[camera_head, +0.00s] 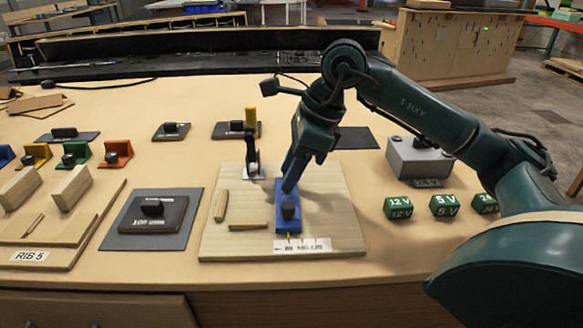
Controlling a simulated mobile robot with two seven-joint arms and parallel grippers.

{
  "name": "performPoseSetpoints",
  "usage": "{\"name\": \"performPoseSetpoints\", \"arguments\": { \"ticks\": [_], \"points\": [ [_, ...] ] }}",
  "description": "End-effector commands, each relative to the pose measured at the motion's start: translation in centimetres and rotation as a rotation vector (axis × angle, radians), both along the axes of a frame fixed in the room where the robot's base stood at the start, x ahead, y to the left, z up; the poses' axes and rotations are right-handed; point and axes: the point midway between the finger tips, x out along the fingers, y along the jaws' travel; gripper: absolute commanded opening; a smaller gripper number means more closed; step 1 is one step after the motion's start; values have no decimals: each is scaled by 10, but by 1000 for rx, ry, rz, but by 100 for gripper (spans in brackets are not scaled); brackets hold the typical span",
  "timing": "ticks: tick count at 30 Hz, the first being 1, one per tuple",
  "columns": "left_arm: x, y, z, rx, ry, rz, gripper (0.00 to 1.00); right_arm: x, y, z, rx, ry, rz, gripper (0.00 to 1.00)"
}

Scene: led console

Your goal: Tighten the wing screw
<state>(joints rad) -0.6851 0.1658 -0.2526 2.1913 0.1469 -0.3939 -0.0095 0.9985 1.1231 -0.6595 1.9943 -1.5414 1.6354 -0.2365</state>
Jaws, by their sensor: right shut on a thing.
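The wooden board (345,232) lies near the front edge of the bench. A blue block (281,222) stands on it, behind a white label strip. A small dark part (289,210), which looks like the wing screw, sits on the blue block. My right gripper (289,194) points down onto the blue block from above and is shut at the dark part. The fingers hide much of it, so its angle and how far in it sits cannot be told. My left gripper is out of view.
On the board, a black upright clamp (252,158) stands behind left, with wooden strips (248,225) at left. A black switch on a pad (152,218) lies left. Green 12 V and 5 V cubes (398,207) and a grey box (418,160) stand right.

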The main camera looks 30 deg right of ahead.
Motion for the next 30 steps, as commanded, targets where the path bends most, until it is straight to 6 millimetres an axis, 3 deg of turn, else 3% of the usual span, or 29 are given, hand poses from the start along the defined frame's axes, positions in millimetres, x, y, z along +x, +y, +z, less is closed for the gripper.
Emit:
{"name": "performPoseSetpoints", "arguments": {
  "ticks": [9,10,17,25,30],
  "points": [
    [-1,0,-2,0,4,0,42,1,-1,3,2,-8,-5,13],
    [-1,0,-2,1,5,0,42,1,-1,3,3,-8,-5,38],
    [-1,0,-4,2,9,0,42,1,0,2,2,-5,-3,57],
    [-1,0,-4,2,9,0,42,0,-1,2,1,-2,-2,58],
    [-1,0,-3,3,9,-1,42,-2,-6,18,1,-5,-4,58]
  ]
}}
